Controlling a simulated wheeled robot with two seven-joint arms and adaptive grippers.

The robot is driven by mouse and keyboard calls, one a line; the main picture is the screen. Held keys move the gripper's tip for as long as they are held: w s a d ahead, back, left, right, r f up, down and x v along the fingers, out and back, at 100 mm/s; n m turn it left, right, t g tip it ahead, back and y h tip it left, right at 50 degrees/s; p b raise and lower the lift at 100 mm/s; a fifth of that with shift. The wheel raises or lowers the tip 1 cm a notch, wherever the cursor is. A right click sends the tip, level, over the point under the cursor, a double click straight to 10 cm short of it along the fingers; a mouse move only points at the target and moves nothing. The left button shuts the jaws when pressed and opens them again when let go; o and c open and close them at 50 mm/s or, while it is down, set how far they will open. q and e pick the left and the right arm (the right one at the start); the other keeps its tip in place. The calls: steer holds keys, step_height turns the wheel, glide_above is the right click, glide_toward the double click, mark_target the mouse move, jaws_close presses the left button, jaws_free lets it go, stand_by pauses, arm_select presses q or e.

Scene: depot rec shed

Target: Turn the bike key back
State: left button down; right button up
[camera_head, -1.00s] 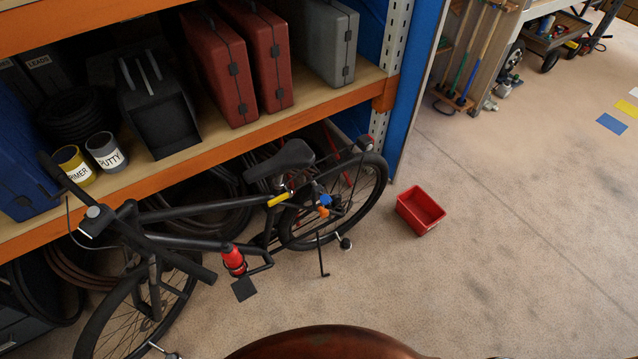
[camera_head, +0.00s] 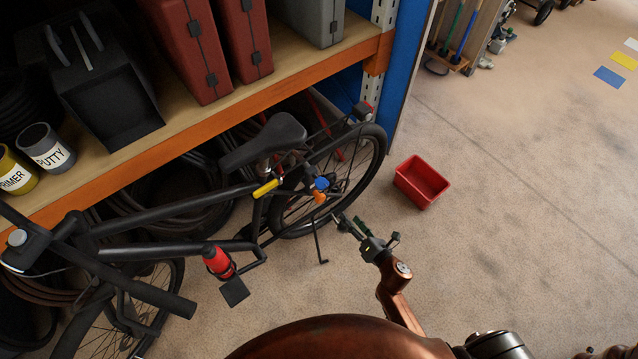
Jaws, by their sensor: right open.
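A black bike (camera_head: 160,246) stands against the shelf rack, its rear wheel (camera_head: 378,160) toward the red bin. By the rear wheel, below the seat, sit a small blue piece (camera_head: 321,184) and an orange piece (camera_head: 319,197) just under it. One of these looks like the bike key, but I cannot tell which, nor how far it is turned. My right gripper (camera_head: 345,221) is open and empty, below and right of the orange piece and apart from it in the picture. My left gripper is out of view.
A red bin (camera_head: 420,182) stands on the floor right of the rear wheel. The kickstand (camera_head: 318,245) is down, left of my right gripper. An orange shelf beam (camera_head: 200,117) runs above the bike.

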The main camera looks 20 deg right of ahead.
mark_target(323, 184)
steer(key=w+a+r+n+t+y+b, duration=0.1)
steer(key=w+a+r+n+y, duration=0.15)
steer(key=r+n, duration=0.3)
steer(key=w+a+r+n+t+y+b, duration=0.1)
steer(key=a+r+n+b, duration=0.15)
steer(key=r+n, duration=0.35)
steer(key=shift+m, duration=0.25)
steer(key=x, duration=0.2)
steer(key=r+x, duration=0.1)
steer(key=x, duration=0.5)
steer(key=shift+r, duration=0.2)
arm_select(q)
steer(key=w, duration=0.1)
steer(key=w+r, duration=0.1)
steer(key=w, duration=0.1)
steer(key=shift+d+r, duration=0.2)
arm_select(e)
steer(key=c, duration=1.2)
steer(key=shift+o, duration=0.2)
